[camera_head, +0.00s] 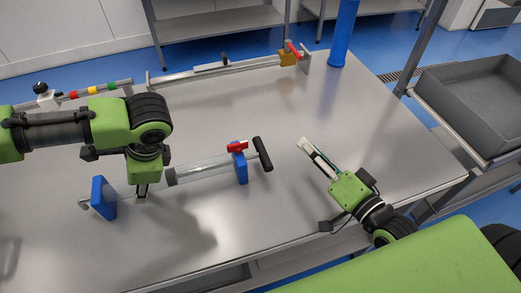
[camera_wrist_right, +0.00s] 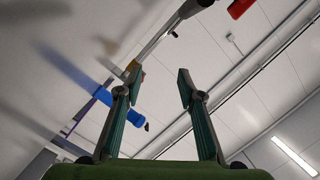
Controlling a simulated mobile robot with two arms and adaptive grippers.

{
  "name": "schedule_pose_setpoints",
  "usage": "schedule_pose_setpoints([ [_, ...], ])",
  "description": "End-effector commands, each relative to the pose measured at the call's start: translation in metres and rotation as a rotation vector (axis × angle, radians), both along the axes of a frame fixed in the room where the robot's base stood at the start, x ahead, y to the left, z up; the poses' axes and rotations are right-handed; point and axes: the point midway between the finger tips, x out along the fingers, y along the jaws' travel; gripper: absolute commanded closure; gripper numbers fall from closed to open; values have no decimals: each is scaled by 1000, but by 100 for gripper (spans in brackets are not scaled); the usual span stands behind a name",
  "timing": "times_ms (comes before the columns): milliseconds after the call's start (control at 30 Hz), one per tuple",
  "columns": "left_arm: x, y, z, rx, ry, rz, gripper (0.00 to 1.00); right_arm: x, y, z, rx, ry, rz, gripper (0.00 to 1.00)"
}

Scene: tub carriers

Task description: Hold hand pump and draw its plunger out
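The hand pump (camera_head: 205,166) lies across the table with a clear barrel held in two blue supports. Its black T-handle (camera_head: 263,154) is at the right end and a hooked nozzle (camera_head: 84,203) at the left end. A red piece (camera_head: 237,147) sits on top of the right blue support (camera_head: 241,168). My left gripper (camera_head: 142,196) points down at the left part of the barrel; whether its fingers grip it is hidden. My right gripper (camera_head: 304,145) is right of the handle, apart from it. In the right wrist view its fingers (camera_wrist_right: 160,78) are spread and empty.
A rail with an orange-and-red fitting (camera_head: 289,56) lies along the back of the table, near a tall blue cylinder (camera_head: 343,32). A rod with coloured bands (camera_head: 92,90) is at back left. A grey tub (camera_head: 440,95) stands beyond the right edge.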

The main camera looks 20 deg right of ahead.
Motion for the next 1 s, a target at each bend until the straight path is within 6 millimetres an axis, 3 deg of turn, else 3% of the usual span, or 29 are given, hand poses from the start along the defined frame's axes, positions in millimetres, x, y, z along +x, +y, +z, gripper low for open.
schedule_pose_setpoints([
  [33, 0, 0, 1, -1, -1, -1, 100, -14, 23, -3, 28, 42, 38, 65],
  [100, 0, 0, 1, -1, -1, -1, 100, -28, 45, -5, 54, 84, 75, 65],
  [200, 0, 0, 1, -1, -1, -1, 100, -41, 64, -6, 82, 123, 106, 65],
  [333, 0, 0, 1, -1, -1, -1, 100, -43, 73, -7, 94, 138, 121, 65],
  [567, 0, -1, 1, -1, -1, -1, 100, -18, 81, -11, 94, 135, 119, 65],
  [1000, 0, 0, 1, -1, -1, -1, 100, 47, 103, -26, 93, 137, 120, 65],
])
